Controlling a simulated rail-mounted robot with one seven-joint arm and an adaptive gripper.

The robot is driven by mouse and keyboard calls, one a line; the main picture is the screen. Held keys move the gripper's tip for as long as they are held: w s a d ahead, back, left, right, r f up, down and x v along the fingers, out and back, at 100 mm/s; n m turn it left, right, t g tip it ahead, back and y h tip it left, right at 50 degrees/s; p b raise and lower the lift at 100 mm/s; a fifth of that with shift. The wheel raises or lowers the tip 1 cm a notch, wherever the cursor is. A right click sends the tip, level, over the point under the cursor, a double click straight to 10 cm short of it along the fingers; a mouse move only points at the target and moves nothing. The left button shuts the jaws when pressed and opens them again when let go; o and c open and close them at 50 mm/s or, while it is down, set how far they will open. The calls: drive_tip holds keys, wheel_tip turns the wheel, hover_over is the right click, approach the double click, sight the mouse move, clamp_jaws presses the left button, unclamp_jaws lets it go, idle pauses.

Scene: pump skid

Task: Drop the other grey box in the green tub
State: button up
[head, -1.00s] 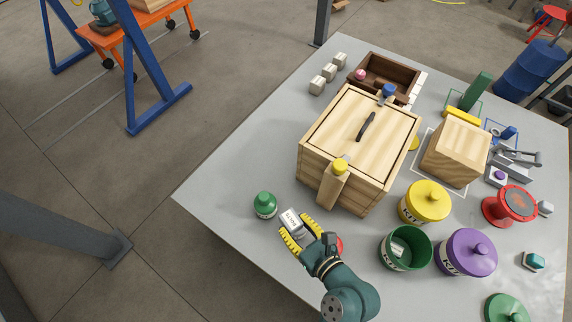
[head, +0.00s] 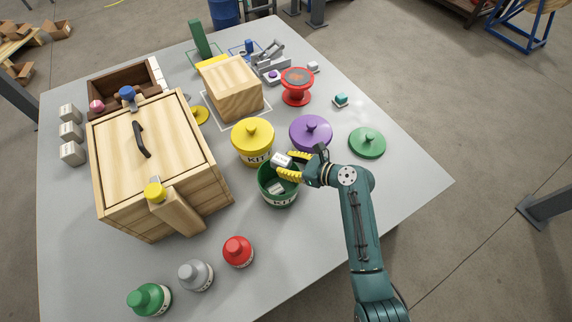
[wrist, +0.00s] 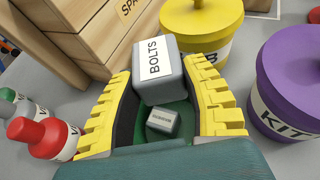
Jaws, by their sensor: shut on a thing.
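My gripper (head: 292,168) has yellow ridged fingers and is shut on a grey box (head: 281,160) over the green tub (head: 278,203). In the wrist view the held grey box (wrist: 160,72) has a white label reading BOLTS and sits between the fingertips (wrist: 172,95). The green tub is open, and its inside shows below the held box. Another, smaller-looking grey box (wrist: 163,121) with a label lies inside the tub; it also shows in the head view (head: 276,187). The green lid (head: 367,143) lies apart on the table at the right.
A yellow lidded tub (head: 253,141) and a purple lidded tub (head: 311,132) stand close behind the green tub. A large wooden crate (head: 150,160) is at left. Red (head: 238,251), grey (head: 195,275) and green (head: 149,299) bottles stand in front. The right table corner is clear.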

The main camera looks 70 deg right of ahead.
wheel_tip(320, 180, down, 5)
drive_tip(key=b, duration=0.6)
drive_tip(key=shift+r, duration=0.2)
drive_tip(key=o, duration=1.3)
drive_tip(key=shift+c, duration=0.2)
drive_tip(key=v, duration=1.2)
